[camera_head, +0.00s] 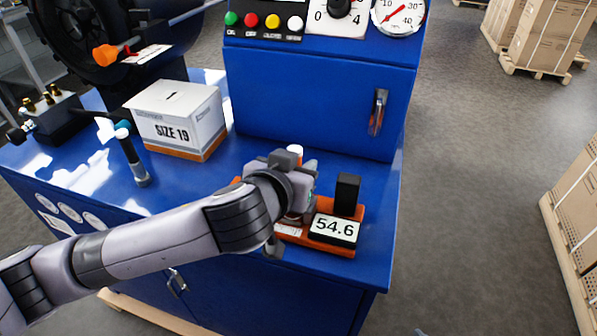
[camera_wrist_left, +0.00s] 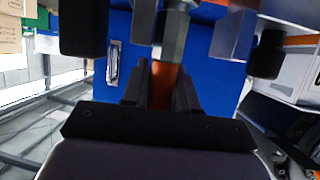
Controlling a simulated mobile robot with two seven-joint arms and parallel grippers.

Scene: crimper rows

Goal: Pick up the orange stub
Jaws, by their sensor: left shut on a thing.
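The orange stub (camera_wrist_left: 162,86) shows in the left wrist view between the dark fingers of my left gripper (camera_wrist_left: 160,92), which is shut on it. A silver hex fitting (camera_wrist_left: 172,35) shows just beyond the stub, in line with it; I cannot tell from this view whether they are joined. In the head view my left gripper (camera_head: 302,190) is over an orange rack (camera_head: 341,249) near the front right of the blue bench. The gripper and wrist hide the stub and much of the rack there.
A black block (camera_head: 347,195) and a 54.6 label (camera_head: 334,229) are at the rack's right end. A SIZE 19 box (camera_head: 180,118) stands on the blue bench (camera_head: 226,168), left of the blue cabinet (camera_head: 310,97).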

